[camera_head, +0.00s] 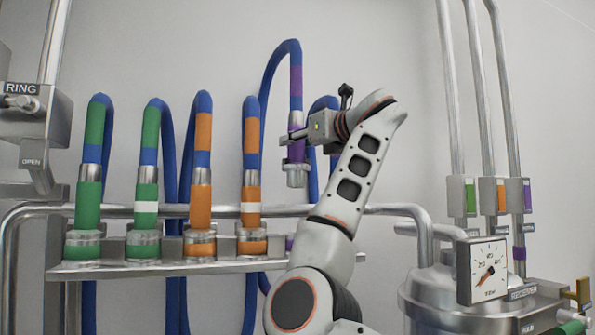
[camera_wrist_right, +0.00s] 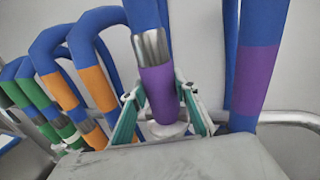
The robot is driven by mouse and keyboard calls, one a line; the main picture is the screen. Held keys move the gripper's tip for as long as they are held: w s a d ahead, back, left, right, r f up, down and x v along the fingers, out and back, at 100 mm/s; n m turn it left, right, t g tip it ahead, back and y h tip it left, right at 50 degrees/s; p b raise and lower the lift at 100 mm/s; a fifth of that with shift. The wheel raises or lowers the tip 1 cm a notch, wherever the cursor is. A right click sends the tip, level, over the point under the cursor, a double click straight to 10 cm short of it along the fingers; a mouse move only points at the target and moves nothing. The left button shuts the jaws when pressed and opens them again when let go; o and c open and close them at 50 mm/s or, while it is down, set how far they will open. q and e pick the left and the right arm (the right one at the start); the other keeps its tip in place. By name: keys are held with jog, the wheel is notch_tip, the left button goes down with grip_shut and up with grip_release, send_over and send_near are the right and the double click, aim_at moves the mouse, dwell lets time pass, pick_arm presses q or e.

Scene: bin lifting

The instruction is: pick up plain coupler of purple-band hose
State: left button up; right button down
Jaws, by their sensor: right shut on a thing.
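The purple-band hose (camera_head: 295,82) arches high, with its purple coupler (camera_head: 296,122) hanging roughly upright below a silver collar. No white band shows on the visible part of this coupler. My right gripper (camera_head: 294,146) is shut on the coupler, and its metal end shows below the fingers, above the rack. In the right wrist view the gripper (camera_wrist_right: 160,97) has its green-padded fingers on either side of the purple coupler (camera_wrist_right: 158,88). A second purple-banded hose (camera_wrist_right: 255,78) stands to the right there. My left gripper is not in view.
A metal rack (camera_head: 160,268) holds two green couplers (camera_head: 88,205) and two orange couplers (camera_head: 201,208), one of each with a white band. A steel vessel (camera_head: 425,290) with a gauge (camera_head: 487,270) stands at right. A horizontal pipe (camera_head: 400,208) runs behind.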

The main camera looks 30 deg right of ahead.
notch_tip(320, 180, up, 12)
jog(key=p, duration=0.2)
jog(key=shift+s+r+p, duration=0.1)
jog(key=shift+s+p, duration=0.05)
jog(key=shift+p, duration=0.25)
jog(key=shift+r, duration=0.55)
